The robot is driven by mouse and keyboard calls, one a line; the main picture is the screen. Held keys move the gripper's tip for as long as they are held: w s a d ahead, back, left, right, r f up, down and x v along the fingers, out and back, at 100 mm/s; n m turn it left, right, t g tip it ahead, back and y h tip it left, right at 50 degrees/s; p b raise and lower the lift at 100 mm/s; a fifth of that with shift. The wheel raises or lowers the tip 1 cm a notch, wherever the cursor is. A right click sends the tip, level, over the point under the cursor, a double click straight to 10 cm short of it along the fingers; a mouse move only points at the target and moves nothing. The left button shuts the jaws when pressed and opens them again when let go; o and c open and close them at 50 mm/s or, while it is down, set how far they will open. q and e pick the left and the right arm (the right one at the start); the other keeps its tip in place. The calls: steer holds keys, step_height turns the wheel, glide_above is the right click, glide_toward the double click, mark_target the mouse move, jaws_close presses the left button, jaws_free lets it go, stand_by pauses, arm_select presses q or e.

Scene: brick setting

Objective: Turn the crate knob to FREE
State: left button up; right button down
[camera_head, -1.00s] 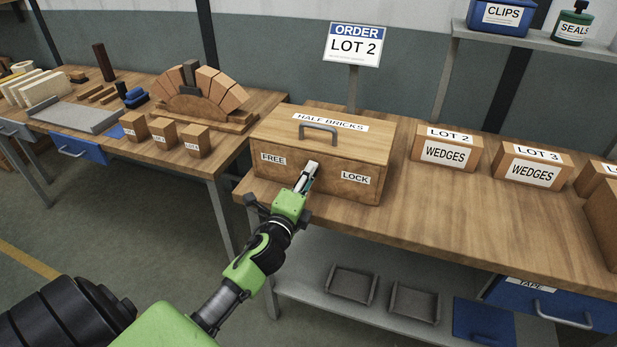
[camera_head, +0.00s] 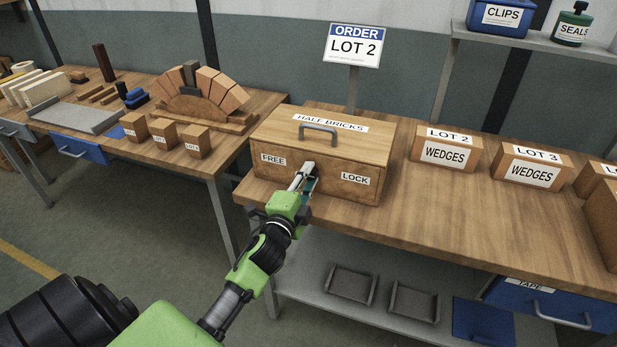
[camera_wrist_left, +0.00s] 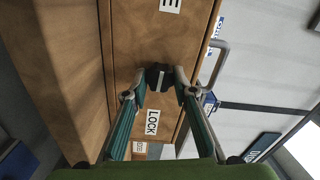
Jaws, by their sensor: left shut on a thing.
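The wooden HALF BRICKS crate (camera_head: 340,150) stands lidded on the bench, with a FREE label (camera_head: 273,159) on the left of its front and a LOCK label (camera_head: 355,179) on the right. My left gripper (camera_head: 306,171) reaches the front between the labels and hides the knob in the head view. In the left wrist view, the dark knob (camera_wrist_left: 158,77) with a pale mark sits between the fingertips, and my left gripper (camera_wrist_left: 159,76) is shut on it. The mark runs roughly along the line between the labels; which end points is unclear. My right gripper is not in view.
The metal handle (camera_head: 318,132) is on the crate's lid. Wedge boxes (camera_head: 447,148) stand to the right on the same bench. Bare bench top (camera_head: 440,215) lies between them and the front edge. Another bench with a brick arch (camera_head: 205,95) is at left.

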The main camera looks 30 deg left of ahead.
arm_select(q)
steer(key=o, duration=1.1)
steer(key=shift+a, duration=0.1)
steer(key=v, duration=1.2)
steer(key=shift+s, duration=0.1)
steer(key=shift+f, duration=0.1)
steer(key=s+d+f+n+g+h, duration=0.1)
steer(key=s+d+f+n+g, duration=0.15)
steer(key=f, duration=0.95)
steer(key=s+d+f+n+g+h, duration=0.1)
steer(key=s+d+f+g, duration=0.15)
steer(key=f, duration=1.05)
steer(key=s+d+f+n+g+h, duration=0.1)
steer(key=s+d+f+n+g, duration=0.2)
steer(key=f, duration=0.9)
steer(key=s+d+f+n+g+h, duration=0.1)
steer(key=s+d+f+g, duration=0.25)
steer(key=s+f, duration=1)
steer(key=s+f+n+g, duration=0.1)
steer(key=s+f, duration=0.1)
steer(key=s, duration=0.4)
steer(key=s+f+n+g, duration=0.1)
steer(key=s+f+g, duration=0.1)
steer(key=s, duration=0.4)
steer(key=s+f+n+g, duration=0.1)
steer(key=s+f+g, duration=0.1)
steer(key=s+f, duration=0.2)
steer(key=shift+s+a, duration=0.15)
steer(key=shift+s, duration=1.4)
